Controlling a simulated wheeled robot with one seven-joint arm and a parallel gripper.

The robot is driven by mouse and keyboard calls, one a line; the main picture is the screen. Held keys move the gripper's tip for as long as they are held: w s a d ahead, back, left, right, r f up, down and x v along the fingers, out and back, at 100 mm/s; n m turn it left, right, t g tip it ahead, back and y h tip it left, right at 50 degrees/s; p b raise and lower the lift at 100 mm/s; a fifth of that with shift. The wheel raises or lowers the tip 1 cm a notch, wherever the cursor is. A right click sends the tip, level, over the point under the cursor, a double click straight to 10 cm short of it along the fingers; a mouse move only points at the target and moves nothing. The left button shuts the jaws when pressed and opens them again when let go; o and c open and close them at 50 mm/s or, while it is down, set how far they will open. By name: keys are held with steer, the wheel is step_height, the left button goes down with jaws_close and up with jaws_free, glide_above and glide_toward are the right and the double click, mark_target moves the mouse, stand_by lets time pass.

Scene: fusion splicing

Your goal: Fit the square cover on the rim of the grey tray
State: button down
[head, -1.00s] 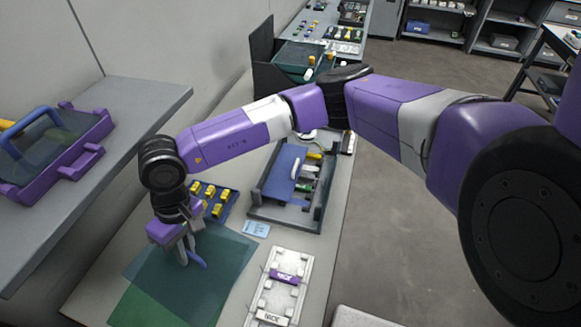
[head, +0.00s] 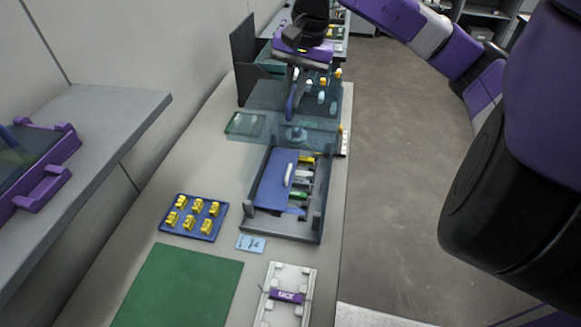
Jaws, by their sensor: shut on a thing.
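The square cover (head: 262,100) is a clear teal sheet with a blue handle (head: 291,106). My gripper (head: 293,88) is shut on the handle and holds the cover up over the far part of the bench. The grey tray (head: 313,228) stands on the bench, nearer than most of the cover. It holds a blue panel with a white handle and several small coloured parts along its right side. The cover's near edge overlaps the tray's far end in the picture. The cover looks apart from the rim, but its exact height is unclear.
A blue tray (head: 193,235) with several yellow pieces, a light blue card (head: 251,244), a green mat (head: 180,285) and a white fixture (head: 286,317) lie nearer. A dark upright panel (head: 243,62) stands behind left. A grey shelf (head: 110,130) is at left.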

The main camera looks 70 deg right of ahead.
steer(key=shift+s+d+f, duration=0.1)
steer(key=shift+s+f, duration=0.1)
steer(key=shift+f, duration=0.15)
step_height(320, 180, down, 18)
steer(key=p, duration=0.3)
steer(key=shift+f, duration=0.5)
steer(key=shift+f+b, duration=0.2)
steer(key=shift+b, duration=0.2)
steer(key=c, duration=1.5)
jaws_free()
steer(key=shift+r, duration=0.1)
steer(key=shift+r, duration=0.1)
steer(key=shift+r+p, duration=0.2)
steer(key=shift+p, duration=0.2)
steer(key=r, duration=0.3)
steer(key=s+r+b, duration=0.1)
steer(key=r, duration=0.3)
steer(key=s+r+b, duration=0.1)
steer(key=r, duration=0.3)
steer(key=shift+s+d+r, duration=0.1)
steer(key=shift+r, duration=0.1)
